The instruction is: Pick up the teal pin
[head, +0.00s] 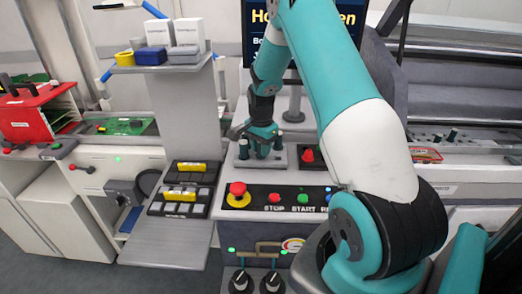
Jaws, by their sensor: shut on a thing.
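My gripper (262,150) points down over a grey plate (291,163) on top of the machine's control console. It is shut on the teal pin, which is small and mostly hidden between the fingers. A dark teal upright peg (243,149) stands just left of the fingers. I cannot tell whether the held pin still touches the plate.
A red knob (308,156) sits right of the gripper. In front is a button panel with a red emergency stop (237,189). A black tray with yellow pieces (184,189) lies left. Boxes stand on a raised shelf (160,66). A screen (255,20) is behind.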

